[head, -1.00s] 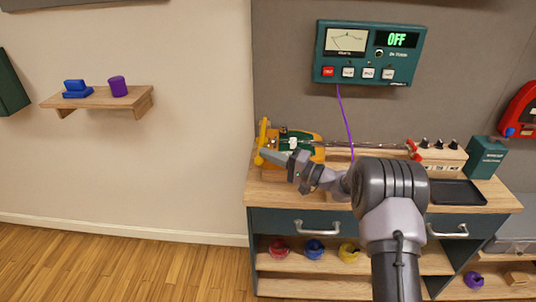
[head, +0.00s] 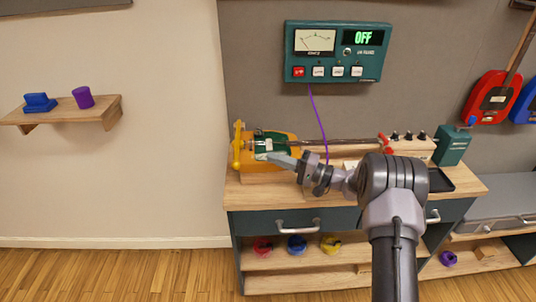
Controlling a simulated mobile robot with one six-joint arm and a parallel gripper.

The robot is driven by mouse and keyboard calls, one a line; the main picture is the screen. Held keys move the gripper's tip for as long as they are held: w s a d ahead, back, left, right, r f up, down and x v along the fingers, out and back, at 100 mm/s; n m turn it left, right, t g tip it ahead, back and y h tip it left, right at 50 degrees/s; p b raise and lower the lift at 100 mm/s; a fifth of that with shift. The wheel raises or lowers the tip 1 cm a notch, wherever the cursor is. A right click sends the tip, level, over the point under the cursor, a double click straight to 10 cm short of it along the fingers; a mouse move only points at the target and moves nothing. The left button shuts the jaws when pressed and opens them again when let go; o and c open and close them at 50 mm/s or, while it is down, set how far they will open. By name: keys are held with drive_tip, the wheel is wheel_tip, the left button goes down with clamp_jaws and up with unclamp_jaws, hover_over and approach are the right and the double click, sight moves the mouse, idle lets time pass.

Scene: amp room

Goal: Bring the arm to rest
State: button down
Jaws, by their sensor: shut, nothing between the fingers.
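My arm reaches up from the lower right in the head view and bends left over the wooden bench. My gripper (head: 270,157) points left and is shut with nothing in it. Its fingertips are in front of a yellow guitar (head: 240,152) that lies along the bench top (head: 240,193), neck to the right and red headstock (head: 385,144) at the right end. I cannot tell whether the fingertips touch the guitar. My forearm hides part of the bench and the drawers.
A green meter box (head: 335,52) reading OFF hangs above, with a purple cable (head: 319,120) running down. A dark tray (head: 440,180) and a teal box (head: 453,146) stand at the right. A wall shelf (head: 62,112) is at the left. Open floor (head: 110,275) lies lower left.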

idle(0.3)
drive_tip(key=s+a+r+n+g+h, duration=0.1)
drive_tip(key=s+a+r+g+h, duration=0.15)
drive_tip(key=s+r, duration=0.2)
drive_tip(key=s+a+r+g+h, duration=0.1)
drive_tip(key=s+a+r+g, duration=0.15)
drive_tip(key=s, duration=0.35)
drive_tip(key=s+a+r+n+g+h, duration=0.1)
drive_tip(key=s+a+r, duration=0.2)
drive_tip(key=s+r, duration=0.15)
drive_tip(key=s+d+m+t+h, duration=0.1)
drive_tip(key=s+d+h, duration=0.2)
drive_tip(key=s, duration=0.5)
drive_tip(key=s+d+t+h, duration=0.1)
drive_tip(key=s+d+h, duration=0.2)
drive_tip(key=s, duration=0.6)
drive_tip(key=s+d+m+t+h, duration=0.1)
drive_tip(key=s+d+h, duration=0.3)
drive_tip(key=s, duration=0.5)
drive_tip(key=shift+f+m, duration=0.2)
drive_tip(key=shift+m, duration=0.1)
